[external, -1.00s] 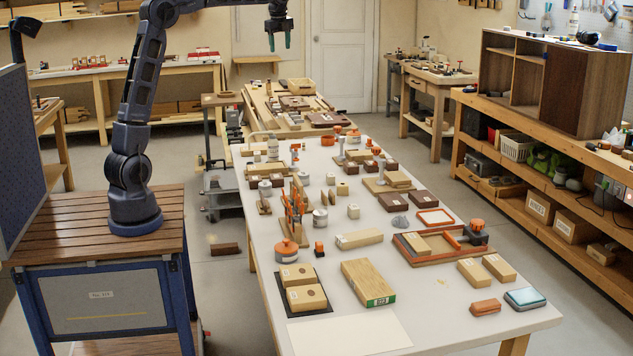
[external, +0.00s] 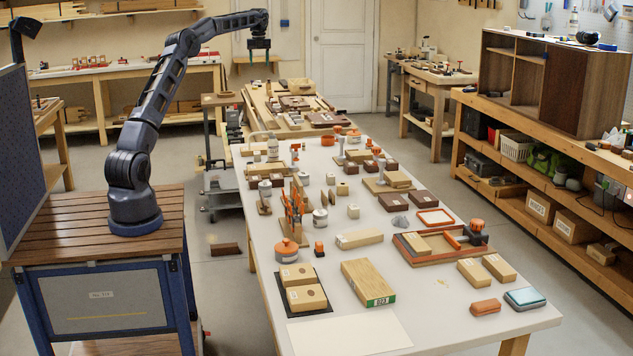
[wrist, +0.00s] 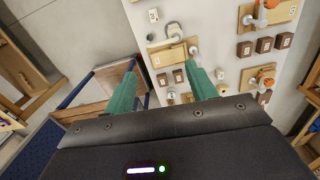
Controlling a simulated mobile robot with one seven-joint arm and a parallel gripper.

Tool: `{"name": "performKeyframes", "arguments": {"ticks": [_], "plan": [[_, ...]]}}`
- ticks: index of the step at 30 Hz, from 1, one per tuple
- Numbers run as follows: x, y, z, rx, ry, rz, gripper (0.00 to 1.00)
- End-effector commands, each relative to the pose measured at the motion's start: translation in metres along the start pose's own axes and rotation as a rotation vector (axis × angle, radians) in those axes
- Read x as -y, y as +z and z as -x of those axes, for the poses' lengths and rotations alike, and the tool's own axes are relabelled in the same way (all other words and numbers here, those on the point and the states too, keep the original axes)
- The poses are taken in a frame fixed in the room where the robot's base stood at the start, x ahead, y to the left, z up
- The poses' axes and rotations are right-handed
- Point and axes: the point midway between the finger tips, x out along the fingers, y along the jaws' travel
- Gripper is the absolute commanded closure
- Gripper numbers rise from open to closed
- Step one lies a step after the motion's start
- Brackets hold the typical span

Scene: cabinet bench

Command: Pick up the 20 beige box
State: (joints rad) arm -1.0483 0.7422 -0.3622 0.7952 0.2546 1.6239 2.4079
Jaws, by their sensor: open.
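Several beige boxes lie on the long white table. Two labelled ones (external: 299,275) (external: 306,298) lie on a dark mat at the near left, and another pair (external: 473,271) (external: 498,267) lies at the near right. I cannot read a 20 on any of them. My gripper (external: 259,57) hangs high at the far end, well away from these near boxes. In the wrist view my gripper (wrist: 162,62) has its two green fingers spread wide with nothing between them.
A long wooden block with a green label (external: 368,282) lies near the table's front. Orange clamps (external: 294,209), dark boxes (external: 424,201) and an orange-framed tray (external: 409,250) crowd the table. A pale sheet (external: 350,335) covers its near edge. Shelving stands at the right.

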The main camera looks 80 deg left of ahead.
Motion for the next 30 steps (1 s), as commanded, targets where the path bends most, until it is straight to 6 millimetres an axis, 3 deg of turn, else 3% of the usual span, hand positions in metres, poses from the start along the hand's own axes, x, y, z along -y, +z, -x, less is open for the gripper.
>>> {"name": "performKeyframes", "arguments": {"ticks": [9, 17, 25, 30], "plan": [[-0.021, 0.032, -0.018, -0.018, -0.001, -0.037, 0.44], [-0.020, 0.030, -0.047, -0.019, 0.000, -0.038, 0.44], [-0.020, 0.029, -0.106, -0.021, 0.000, -0.039, 0.44], [-0.021, 0.027, -0.172, -0.023, 0.002, -0.038, 0.44]]}}
